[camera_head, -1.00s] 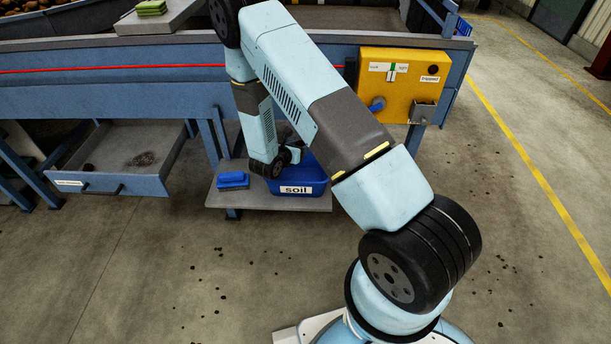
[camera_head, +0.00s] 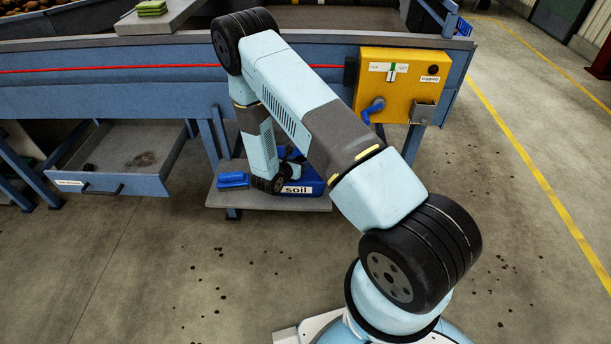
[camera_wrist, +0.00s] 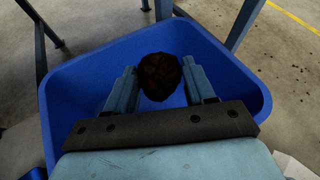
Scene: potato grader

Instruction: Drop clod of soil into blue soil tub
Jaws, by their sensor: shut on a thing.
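The blue soil tub (camera_head: 311,187), with a white "soil" label, stands on a low grey shelf, partly hidden by my arm. In the wrist view its blue rim and walls (camera_wrist: 80,85) surround my gripper. My gripper (camera_wrist: 160,82) is shut on a dark brown clod of soil (camera_wrist: 160,76), held between its two fingers over the tub's inside. The clod's height above the tub floor is hard to tell. In the head view my gripper and the clod are mostly hidden behind my wrist.
An open drawer (camera_head: 110,185) holding dark bits is further left. A yellow control box (camera_head: 398,85) is mounted at the upper right. The floor in front has scattered crumbs.

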